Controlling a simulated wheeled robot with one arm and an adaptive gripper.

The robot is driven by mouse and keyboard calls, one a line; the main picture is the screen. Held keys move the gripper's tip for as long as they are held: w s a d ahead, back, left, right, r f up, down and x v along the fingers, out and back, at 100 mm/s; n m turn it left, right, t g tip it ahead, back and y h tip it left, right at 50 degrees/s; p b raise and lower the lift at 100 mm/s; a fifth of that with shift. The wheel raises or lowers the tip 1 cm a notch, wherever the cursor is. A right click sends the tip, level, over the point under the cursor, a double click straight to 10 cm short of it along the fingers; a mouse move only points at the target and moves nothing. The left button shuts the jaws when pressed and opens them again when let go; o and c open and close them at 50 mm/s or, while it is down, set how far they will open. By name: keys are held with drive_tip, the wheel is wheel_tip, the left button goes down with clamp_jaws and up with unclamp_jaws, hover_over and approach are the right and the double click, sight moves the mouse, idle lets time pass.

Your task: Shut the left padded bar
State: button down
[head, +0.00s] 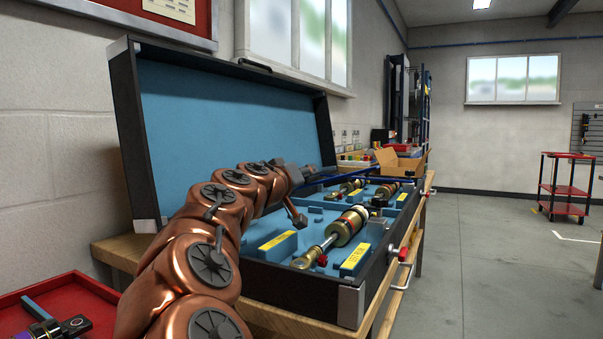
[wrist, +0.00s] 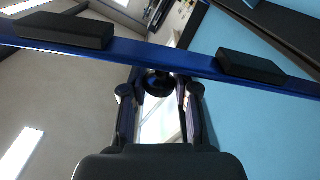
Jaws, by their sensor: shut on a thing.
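A blue padded bar (wrist: 190,59) runs across the wrist view with two black pads on it. It also shows in the head view as a thin blue strip (head: 350,172) above the inside of the open case. My gripper (wrist: 160,92) is at the middle of the bar, its two fingers shut on a dark round knob (wrist: 158,82) there. In the head view my gripper (head: 305,172) is at the near end of the visible strip, and my arm hides part of the bar. I cannot tell which end is hinged.
The black case (head: 352,300) with blue lining stands open on a wooden bench (head: 110,252), its lid upright behind. Brass shock absorbers (head: 345,228) and yellow-labelled blocks lie inside. A red tray (head: 85,285) is at lower left.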

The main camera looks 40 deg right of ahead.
drive_tip(key=shift+s+d+f+b, duration=0.1)
drive_tip(key=shift+s+f+b, duration=0.25)
drive_tip(key=shift+f, duration=0.45)
drive_tip(key=shift+s+d+f+b, duration=0.1)
drive_tip(key=shift+s+f+b, duration=0.2)
drive_tip(key=shift+f, duration=0.5)
drive_tip(key=c, duration=0.9)
unclamp_jaws()
drive_tip(key=shift+o, duration=0.2)
drive_tip(key=v, duration=1.2)
